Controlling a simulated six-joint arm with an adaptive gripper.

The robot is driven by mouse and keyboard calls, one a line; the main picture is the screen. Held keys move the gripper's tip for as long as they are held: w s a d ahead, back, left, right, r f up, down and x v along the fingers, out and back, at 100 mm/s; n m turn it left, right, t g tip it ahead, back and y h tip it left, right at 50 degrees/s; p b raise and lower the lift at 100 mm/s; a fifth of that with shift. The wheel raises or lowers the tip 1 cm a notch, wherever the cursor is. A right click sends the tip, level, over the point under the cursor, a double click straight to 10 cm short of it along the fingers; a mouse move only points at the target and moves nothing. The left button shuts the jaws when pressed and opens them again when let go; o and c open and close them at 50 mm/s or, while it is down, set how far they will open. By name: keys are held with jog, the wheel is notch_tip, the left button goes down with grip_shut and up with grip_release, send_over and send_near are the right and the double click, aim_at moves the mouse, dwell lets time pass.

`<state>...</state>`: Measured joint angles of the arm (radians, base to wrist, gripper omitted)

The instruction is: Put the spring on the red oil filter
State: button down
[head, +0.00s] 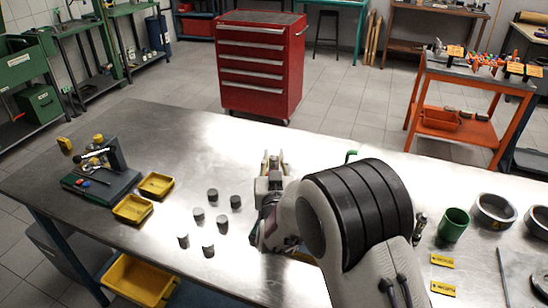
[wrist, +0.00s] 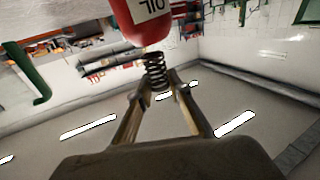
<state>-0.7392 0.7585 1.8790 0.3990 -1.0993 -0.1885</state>
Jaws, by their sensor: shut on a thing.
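My gripper (head: 273,162) is over the middle of the metal table in the head view, partly behind my own arm. In the wrist view its two fingers close on a dark coil spring (wrist: 155,70). The red oil filter (wrist: 145,20), with a white label, is at the top of the wrist view, cut off by the frame edge. The spring's far end meets or overlaps the filter's rounded end in the picture; I cannot tell whether they touch. I cannot make out the filter or the spring in the head view, where my arm blocks part of the table.
Several dark cylinders (head: 208,251) stand left of my arm on the table (head: 150,120). Yellow trays (head: 132,209) lie farther left. A green cup (head: 453,225) and metal rings (head: 493,211) are at right. A green bent part (head: 351,155) shows behind my arm.

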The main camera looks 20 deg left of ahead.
jog(key=shift+f, duration=0.5)
jog(key=c, duration=1.9)
grip_release()
jog(key=shift+r, duration=0.1)
jog(key=shift+r, duration=0.35)
jog(key=shift+s+r, duration=0.1)
jog(key=shift+s, duration=0.05)
jog(key=shift+v, duration=5.85)
jog(key=shift+d, duration=0.15)
